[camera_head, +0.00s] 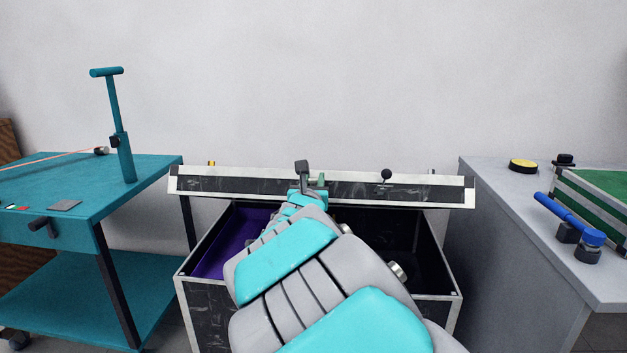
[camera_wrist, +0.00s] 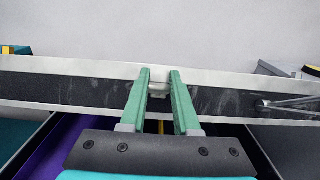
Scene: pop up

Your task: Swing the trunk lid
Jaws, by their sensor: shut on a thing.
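The trunk (camera_head: 205,305) is a black box with pale edges, straight ahead in the head view. Its lid (camera_head: 430,190) is raised clear of the box and seen nearly edge-on. The lid also spans the wrist view (camera_wrist: 60,90). My gripper (camera_head: 312,183) is at the middle of the lid's near edge. In the wrist view its green fingers (camera_wrist: 160,76) are close together around a small pale piece at the lid's edge, and they are shut on it. My arm hides the middle of the trunk's opening and part of its front.
Inside the trunk is a purple-lined section (camera_head: 218,252) at left and a dark section at right. A teal cart (camera_head: 60,185) with an upright pump-like handle (camera_head: 115,110) stands left. A grey table (camera_head: 500,210) with a blue-handled device (camera_head: 565,213) stands close at right. A wall is behind.

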